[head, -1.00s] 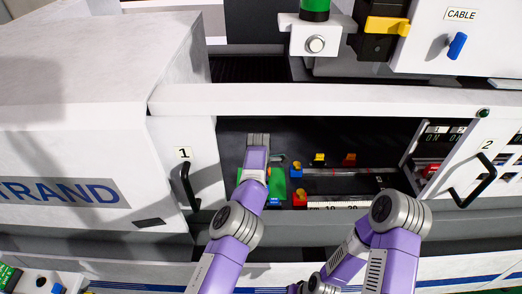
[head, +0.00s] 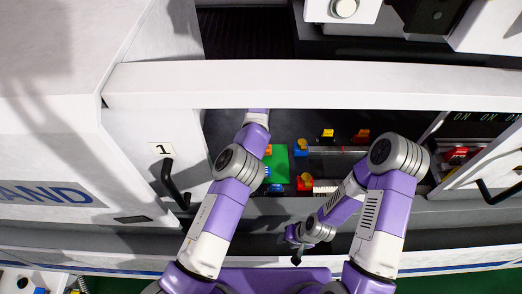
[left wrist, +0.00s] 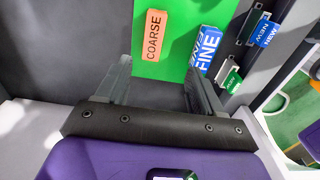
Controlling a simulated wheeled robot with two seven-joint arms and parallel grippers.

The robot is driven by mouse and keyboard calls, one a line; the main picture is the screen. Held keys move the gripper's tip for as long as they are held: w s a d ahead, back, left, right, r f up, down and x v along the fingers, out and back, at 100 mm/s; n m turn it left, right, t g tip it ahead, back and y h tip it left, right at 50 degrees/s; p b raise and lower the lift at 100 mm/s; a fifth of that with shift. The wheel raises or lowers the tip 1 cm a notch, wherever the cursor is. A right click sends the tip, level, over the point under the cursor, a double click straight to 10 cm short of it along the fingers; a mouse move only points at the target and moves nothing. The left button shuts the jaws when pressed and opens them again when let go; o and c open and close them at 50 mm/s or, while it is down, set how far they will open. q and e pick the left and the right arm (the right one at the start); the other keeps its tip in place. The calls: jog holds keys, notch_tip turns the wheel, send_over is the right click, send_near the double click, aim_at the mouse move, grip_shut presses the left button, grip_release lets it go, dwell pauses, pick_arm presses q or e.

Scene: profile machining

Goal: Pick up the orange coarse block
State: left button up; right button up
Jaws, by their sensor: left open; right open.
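The orange block marked COARSE (left wrist: 154,35) lies on a green mat (left wrist: 180,22) in the left wrist view. A small orange part of it shows beside my left arm in the head view (head: 268,150). My left gripper (left wrist: 158,68) is open and empty, with the block ahead of and between its fingertips, apart from them. In the head view the left gripper is hidden behind the white beam. A blue and white block marked FINE (left wrist: 208,48) lies right of the orange one. My right gripper (head: 297,250) is open, low in front of the machine.
A white beam (head: 320,84) crosses above the machine opening. Yellow-and-blue (head: 301,147) and red-and-yellow (head: 305,182) parts stand right of the mat. Green and blue NEW tags (left wrist: 264,30) are at the right in the wrist view. A black door handle (head: 175,185) is at left.

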pick_arm(q)
jog(key=f+b, duration=0.2)
jog(key=w+f+b, duration=0.1)
jog(key=f+b, duration=0.1)
jog(key=f, duration=0.1)
jog(key=shift+f, duration=0.15)
pick_arm(e)
jog(key=f, duration=0.2)
jog(key=w+f, duration=0.1)
jog(key=f, duration=0.2)
pick_arm(q)
jog(key=shift+f+b, duration=0.5)
jog(key=shift+b, duration=0.2)
pick_arm(e)
jog(key=shift+f, duration=0.55)
pick_arm(q)
jog(key=shift+w+f, duration=0.1)
jog(key=shift+f, duration=0.15)
pick_arm(e)
jog(key=shift+w+f, duration=0.1)
pick_arm(q)
jog(key=shift+a+f, duration=0.15)
jog(key=shift+f, duration=3.45)
pick_arm(e)
jog(key=shift+r, duration=0.2)
pick_arm(q)
jog(key=c, duration=1.1)
